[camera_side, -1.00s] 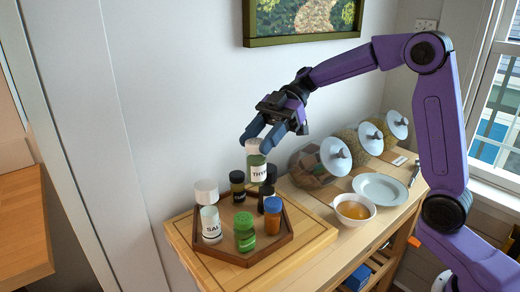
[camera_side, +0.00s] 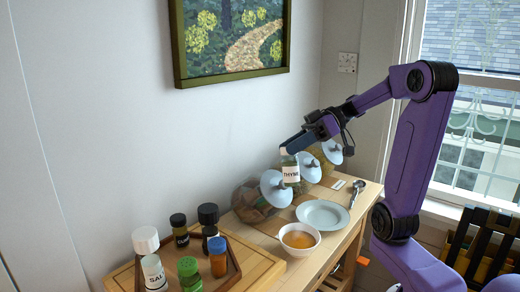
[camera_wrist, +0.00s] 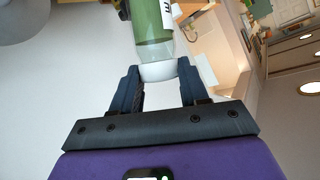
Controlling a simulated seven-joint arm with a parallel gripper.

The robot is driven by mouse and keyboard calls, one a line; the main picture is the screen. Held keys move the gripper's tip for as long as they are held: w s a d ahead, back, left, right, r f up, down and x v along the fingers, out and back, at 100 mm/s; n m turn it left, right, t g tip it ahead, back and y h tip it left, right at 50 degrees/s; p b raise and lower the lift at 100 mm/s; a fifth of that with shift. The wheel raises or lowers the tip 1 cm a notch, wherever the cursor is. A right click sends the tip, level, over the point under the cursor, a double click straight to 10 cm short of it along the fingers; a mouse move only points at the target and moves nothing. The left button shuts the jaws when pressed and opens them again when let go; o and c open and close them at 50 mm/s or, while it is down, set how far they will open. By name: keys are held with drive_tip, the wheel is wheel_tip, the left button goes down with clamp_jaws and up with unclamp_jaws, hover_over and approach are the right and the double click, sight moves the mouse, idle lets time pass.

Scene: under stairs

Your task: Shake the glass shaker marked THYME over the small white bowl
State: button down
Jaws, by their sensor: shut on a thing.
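The glass shaker marked THYME (camera_side: 291,174) hangs upright with green contents and a white label. My gripper (camera_side: 288,149) is shut on its white cap from above. In the wrist view the gripper (camera_wrist: 159,76) has one finger on each side of the cap, with the green glass body (camera_wrist: 150,22) beyond it. The small white bowl (camera_side: 300,253) stands on the wooden table and holds something orange-yellow. In the side view the shaker is higher than the bowl, roughly above its far side. Its exact depth relative to the bowl is unclear.
A pale plate (camera_side: 335,225) lies beside the bowl, with a spoon (camera_side: 356,190) past it. A wooden tray (camera_side: 232,273) with several bottles, including one marked SAL, stands at the left.

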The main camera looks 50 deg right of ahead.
drive_tip(key=s+d+m+t+h, duration=0.1)
drive_tip(key=s+d+m+t, duration=0.1)
drive_tip(key=s+d+m, duration=0.1)
wheel_tip(320, 180, down, 20)
drive_tip(key=m+t+y, duration=0.1)
drive_tip(key=m+y, duration=0.7)
drive_tip(key=m, duration=0.9)
drive_tip(key=shift+r, duration=0.15)
idle(0.8)
drive_tip(key=shift+s+r, duration=0.1)
drive_tip(key=shift+r, duration=1.3)
wheel_tip(320, 180, down, 3)
drive_tip(key=shift+f, duration=0.1)
